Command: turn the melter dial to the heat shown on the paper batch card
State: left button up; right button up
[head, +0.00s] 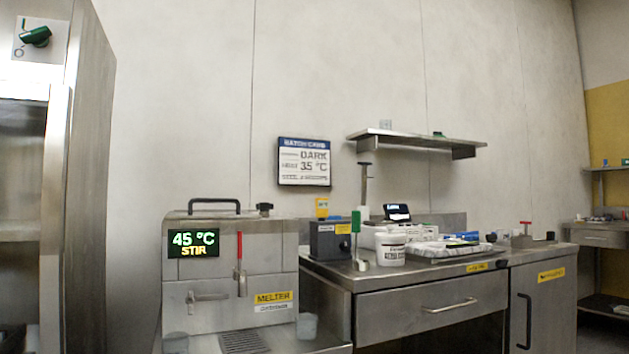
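The melter (230,275) is a steel box at the lower middle, with a yellow MELTER label. Its lit display (193,244) reads 45 °C and STIR. A small dark knob (264,209) sits on its top right; I cannot tell whether this is the dial. A red-handled lever (240,265) and a tap-like handle (206,297) are on its front. The batch card (304,162) hangs on the wall above and to the right, with a blue header. It reads DARK and HEAT 35 °C; its bottom line is too blurred to read. Neither gripper is in view.
A steel counter (430,303) stands right of the melter, carrying a white tub (391,249), a dark box (329,241), a small screen (397,212) and a tray (447,250). A wall shelf (418,140) is above. A tall steel cabinet (85,150) stands at left.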

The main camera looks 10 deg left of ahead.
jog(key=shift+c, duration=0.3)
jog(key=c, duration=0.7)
